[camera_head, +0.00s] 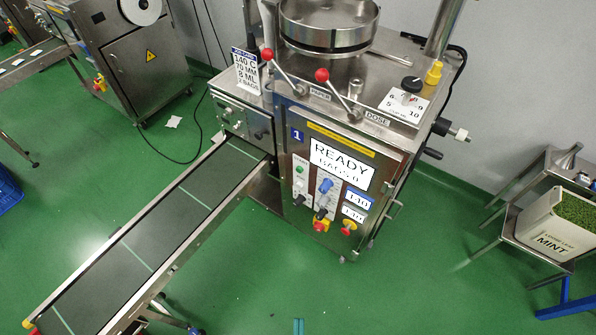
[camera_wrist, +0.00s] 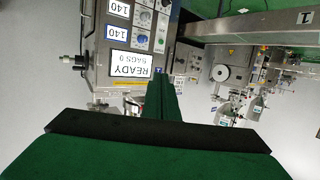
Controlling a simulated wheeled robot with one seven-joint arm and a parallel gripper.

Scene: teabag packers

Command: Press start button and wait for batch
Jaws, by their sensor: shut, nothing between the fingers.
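The packing machine (camera_head: 350,140), marked 1, stands in the middle of the head view. Its screen (camera_head: 342,167) reads READY and BAGS 0. The green start button (camera_head: 299,169) sits left of the screen under a START label. In the wrist view the machine is upside down, with the screen (camera_wrist: 130,64) and what looks like the green button (camera_wrist: 161,41) beyond my fingers. My gripper (camera_wrist: 161,84) is shut and empty, its green fingers together and apart from the panel. In the head view only the fingertips (camera_head: 299,326) seem to show at the bottom edge.
Red-yellow knobs (camera_head: 321,224) and a blue knob (camera_head: 325,186) sit near the button. An empty conveyor belt (camera_head: 150,235) runs from the machine toward lower left. A mint bin (camera_head: 545,235) stands on a rack at right. Green floor before the machine is clear.

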